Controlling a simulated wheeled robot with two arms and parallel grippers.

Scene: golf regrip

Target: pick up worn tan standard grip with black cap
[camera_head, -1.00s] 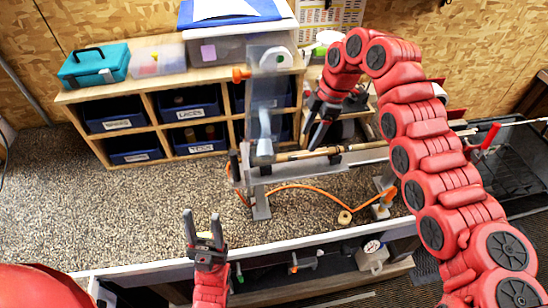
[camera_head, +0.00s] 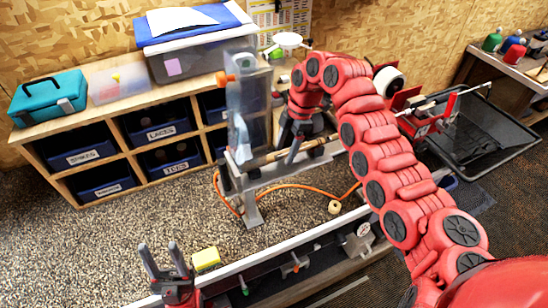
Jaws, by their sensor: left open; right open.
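A thin tan rod-like piece (camera_head: 262,162), which looks like the worn grip, lies along the grey metal stand (camera_head: 270,174). A dark piece shows near its left end, but I cannot tell whether it is the black cap. My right gripper (camera_head: 284,158) reaches down at the stand, its dark fingers over or beside the tan piece. It is open, and I cannot tell whether the fingers touch the piece. My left gripper (camera_head: 162,262) is open and empty at the bottom left, fingers pointing up, well apart from the stand.
A clear upright panel (camera_head: 247,100) rises at the stand's left end. An orange hose (camera_head: 310,188) loops beneath it. A wooden shelf (camera_head: 198,90) with labelled dark bins stands behind. A yellow sponge (camera_head: 206,258) lies near the front edge. Speckled bench space at left is clear.

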